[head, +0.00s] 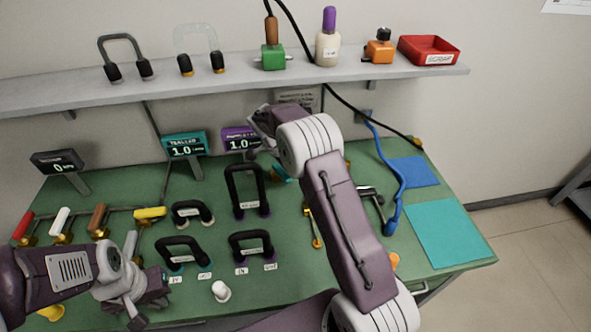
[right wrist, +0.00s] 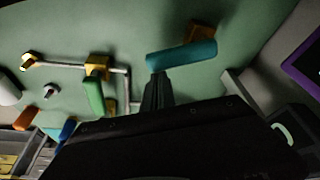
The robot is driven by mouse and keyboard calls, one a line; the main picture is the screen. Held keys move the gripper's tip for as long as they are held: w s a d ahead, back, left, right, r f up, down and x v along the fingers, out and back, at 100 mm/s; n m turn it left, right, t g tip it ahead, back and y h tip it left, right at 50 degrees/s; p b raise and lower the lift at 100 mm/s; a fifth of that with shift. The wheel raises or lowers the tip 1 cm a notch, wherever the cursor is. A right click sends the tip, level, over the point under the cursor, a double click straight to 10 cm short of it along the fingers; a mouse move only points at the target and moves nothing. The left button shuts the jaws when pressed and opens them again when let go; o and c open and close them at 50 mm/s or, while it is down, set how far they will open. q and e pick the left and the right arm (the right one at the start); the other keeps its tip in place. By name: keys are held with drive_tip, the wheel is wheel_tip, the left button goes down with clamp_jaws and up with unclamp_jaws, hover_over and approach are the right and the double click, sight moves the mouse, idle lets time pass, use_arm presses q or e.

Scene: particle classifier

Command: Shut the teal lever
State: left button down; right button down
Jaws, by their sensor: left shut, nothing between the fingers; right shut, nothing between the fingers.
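The teal lever (right wrist: 182,54) crosses the upper middle of the right wrist view, its handle lying sideways from a brass-coloured mount (right wrist: 201,33). In the head view a small part of the teal lever (head: 281,173) shows beside my right arm, which hides the rest. My right gripper (right wrist: 157,78) is shut and empty, its fingertips right at the handle's near edge; I cannot tell whether they touch it. In the head view, my left gripper (head: 158,289) is shut and empty, low over the bench's left front.
The green bench (head: 330,265) holds black U-shaped handles (head: 247,190), small displays (head: 185,145) and red, white, brown and yellow levers (head: 150,213) at left. A green lever (right wrist: 94,96) stands near the teal one. A shelf (head: 220,80) runs above; a teal mat (head: 450,233) lies right.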

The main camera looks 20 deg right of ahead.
sight(286, 180)
drive_tip(key=a+m, duration=0.1)
drive_tip(key=a+m+g, duration=0.1)
drive_tip(key=m, duration=0.1)
drive_tip(key=shift+s+a+m+p, duration=0.15)
drive_tip(key=shift+s+m+p, duration=0.15)
drive_tip(key=shift+p, duration=0.05)
drive_tip(key=shift+a, duration=0.45)
